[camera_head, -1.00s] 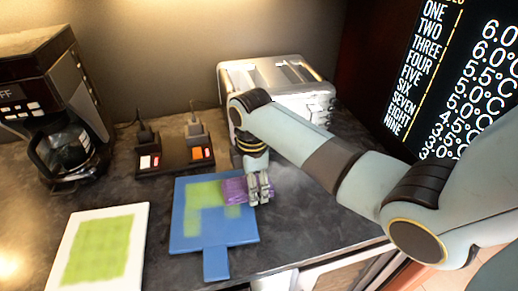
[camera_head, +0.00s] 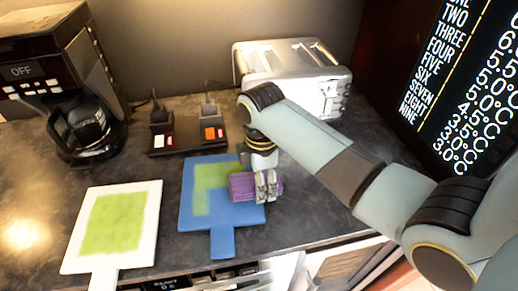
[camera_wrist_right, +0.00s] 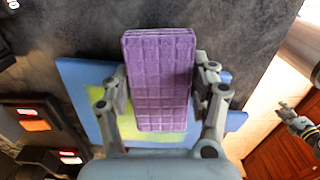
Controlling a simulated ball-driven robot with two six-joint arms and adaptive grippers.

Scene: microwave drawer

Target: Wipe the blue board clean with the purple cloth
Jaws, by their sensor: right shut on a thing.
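The blue board (camera_head: 223,241) lies on the dark counter with its handle toward me. A green patch (camera_head: 203,187) covers its upper and left part, and the lower and right parts show bare blue. My right gripper (camera_head: 266,187) is shut on the purple cloth (camera_head: 241,187), at the right side of the board. In the right wrist view the cloth (camera_wrist_right: 160,85) sits between the two fingers, above the blue board (camera_wrist_right: 82,78), and hides part of the green. Contact with the board cannot be told. A grey gripper, seemingly my left (camera_wrist_right: 300,124), shows small at the right wrist view's edge.
A white board (camera_head: 146,233) with a green patch lies left of the blue one. Behind are a black switch box (camera_head: 186,142), a toaster (camera_head: 300,70) and a coffee maker (camera_head: 75,95). The counter's front edge is close to the handle.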

